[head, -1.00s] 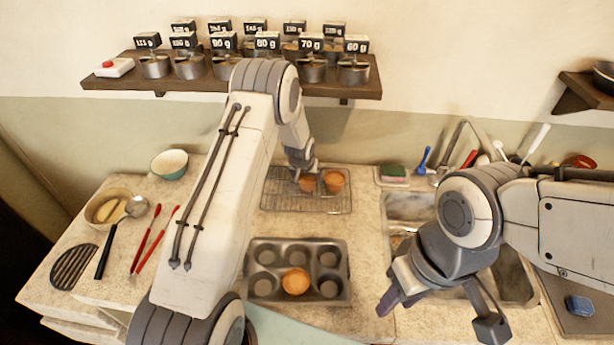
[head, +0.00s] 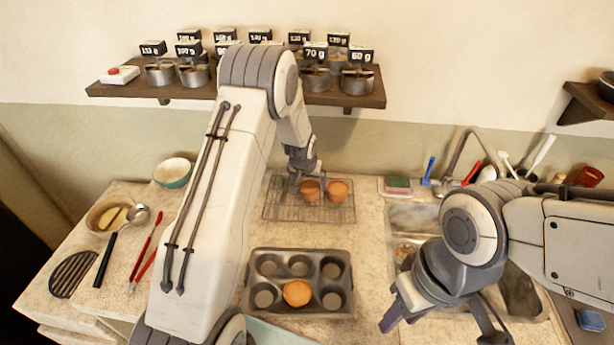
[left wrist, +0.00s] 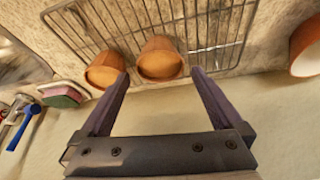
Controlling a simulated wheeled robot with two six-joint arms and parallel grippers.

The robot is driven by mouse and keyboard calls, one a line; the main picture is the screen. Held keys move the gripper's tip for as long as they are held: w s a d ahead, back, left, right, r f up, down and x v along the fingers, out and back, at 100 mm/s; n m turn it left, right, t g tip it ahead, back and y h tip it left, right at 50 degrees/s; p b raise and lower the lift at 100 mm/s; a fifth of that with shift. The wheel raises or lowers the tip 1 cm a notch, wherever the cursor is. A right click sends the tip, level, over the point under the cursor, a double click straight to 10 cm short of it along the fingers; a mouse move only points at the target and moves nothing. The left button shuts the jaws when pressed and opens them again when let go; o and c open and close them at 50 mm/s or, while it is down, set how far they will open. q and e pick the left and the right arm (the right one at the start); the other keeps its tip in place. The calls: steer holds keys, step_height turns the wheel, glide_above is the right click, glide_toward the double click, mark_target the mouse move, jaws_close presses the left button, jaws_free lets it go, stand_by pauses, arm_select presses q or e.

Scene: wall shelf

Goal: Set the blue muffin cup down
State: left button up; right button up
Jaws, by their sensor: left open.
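No muffin cup in view looks blue. Two orange-brown muffin cups stand side by side on the wire rack (head: 282,208): a left one (head: 310,191) and a right one (head: 339,191). In the left wrist view one cup (left wrist: 161,60) sits just beyond and between my fingertips, the other (left wrist: 103,71) beside it. My left gripper (head: 307,178) is open and empty, just above and behind the left cup. A third orange-brown muffin (head: 297,293) sits in the front middle cup of the muffin tin (head: 335,310). My right gripper (head: 440,325) is open and empty, right of the tin.
The sink (head: 405,215) lies to the right, with a green sponge (head: 398,184) behind it. A teal bowl (head: 172,173), a ladle and red-handled tools lie left. A shelf (head: 370,100) of labelled tins hangs above. A brown round object (left wrist: 306,47) shows in the left wrist view.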

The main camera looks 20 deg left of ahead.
arm_select(q)
steer(key=b+v, duration=0.1)
steer(key=v, duration=0.6)
steer(key=s+d+r+m+g+h, duration=0.1)
steer(key=s+d+r+m, duration=0.1)
steer(key=s+d+r, duration=0.35)
steer(key=s+d+r+m, duration=0.1)
steer(key=s+d+r, duration=0.1)
steer(key=s+d, duration=0.55)
steer(key=s+d+m+g+b, duration=0.1)
steer(key=s+d+m+g, duration=0.1)
steer(key=s, duration=1)
steer(key=s+d+m+g+b, duration=0.1)
steer(key=s+d+m, duration=0.2)
steer(key=s, duration=0.9)
steer(key=shift+d+r+g+h+b, duration=0.15)
steer(key=shift+r+g+h+b, duration=0.15)
steer(key=shift+r+g+b, duration=0.1)
